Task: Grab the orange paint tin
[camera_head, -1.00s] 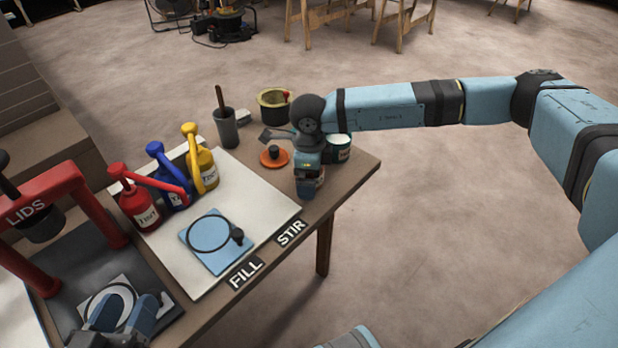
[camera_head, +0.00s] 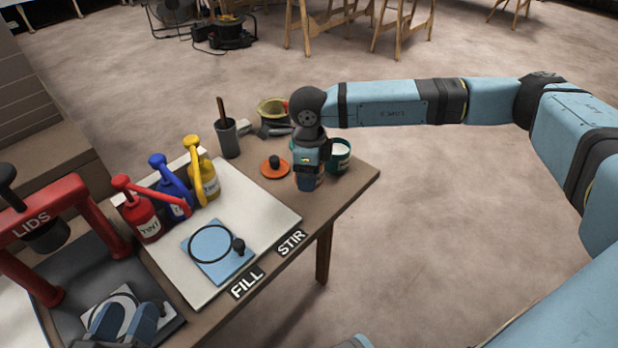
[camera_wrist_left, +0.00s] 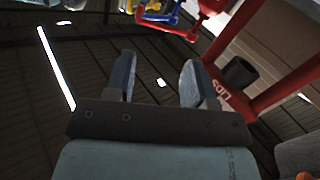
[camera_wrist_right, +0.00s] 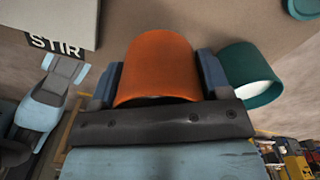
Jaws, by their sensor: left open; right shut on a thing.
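The orange paint tin (camera_wrist_right: 155,68) fills the middle of the right wrist view, between the two fingers. My right gripper (camera_head: 309,182) is shut on it, pointing down at the table's right end. In the head view this gripper and its wrist hide most of the tin. A teal tin (camera_head: 341,154) with white inside stands close to the right of that gripper; it also shows in the right wrist view (camera_wrist_right: 252,75). My left gripper (camera_head: 126,322) is open and empty, low at the left near the press; its fingers show apart in the left wrist view (camera_wrist_left: 160,85).
An orange disc with a dark knob (camera_head: 275,168) lies left of my right gripper. Behind stand a grey cup with a stick (camera_head: 228,138) and a yellow-rimmed pot (camera_head: 272,110). Red, blue and yellow tint bottles (camera_head: 203,180) line the white board. The red LIDS press (camera_head: 85,215) is at left.

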